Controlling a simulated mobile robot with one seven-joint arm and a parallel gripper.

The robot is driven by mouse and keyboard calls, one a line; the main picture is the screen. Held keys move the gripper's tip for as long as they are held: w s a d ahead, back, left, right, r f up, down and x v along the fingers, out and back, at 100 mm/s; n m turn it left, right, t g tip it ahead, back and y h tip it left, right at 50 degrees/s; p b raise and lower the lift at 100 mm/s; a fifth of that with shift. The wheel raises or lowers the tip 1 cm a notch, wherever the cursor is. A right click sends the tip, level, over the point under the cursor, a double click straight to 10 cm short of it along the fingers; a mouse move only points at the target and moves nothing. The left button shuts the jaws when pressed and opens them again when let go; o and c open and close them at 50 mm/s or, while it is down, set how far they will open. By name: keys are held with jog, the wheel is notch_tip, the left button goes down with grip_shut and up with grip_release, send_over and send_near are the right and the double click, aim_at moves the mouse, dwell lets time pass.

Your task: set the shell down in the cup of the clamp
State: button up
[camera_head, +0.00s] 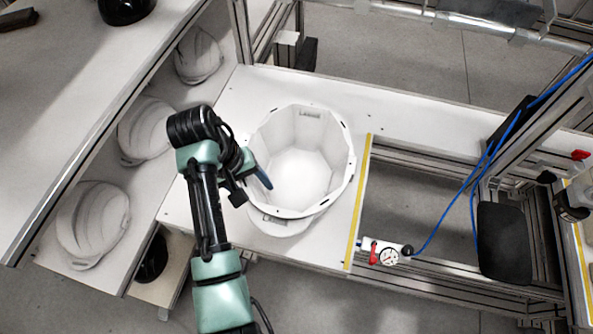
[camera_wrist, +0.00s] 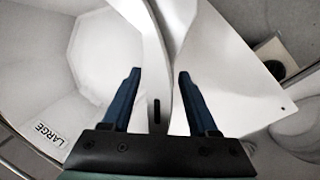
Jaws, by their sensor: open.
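A white helmet shell (camera_head: 296,165) rests open side up on the white bench, its peak (camera_head: 278,224) at the near side. Its faceted inside is empty, and a LARGE label shows in the wrist view (camera_wrist: 50,131). My gripper (camera_head: 256,178) is at the shell's left rim. In the wrist view my gripper (camera_wrist: 157,75) is open, with one blue finger on each side of the slotted rim (camera_wrist: 157,85); a gap shows on both sides. I cannot make out a clamp cup; whatever is under the shell is hidden by it.
Several white shells stand in shelf bays at the left, one here (camera_head: 93,220). A yellow strip (camera_head: 357,205) edges the bench right of the shell. Beyond it are an open frame, a gauge with a red valve (camera_head: 387,255), a blue hose (camera_head: 455,205) and a black pad (camera_head: 503,243).

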jog(key=shift+f, duration=0.15)
grip_shut()
dwell(1.4)
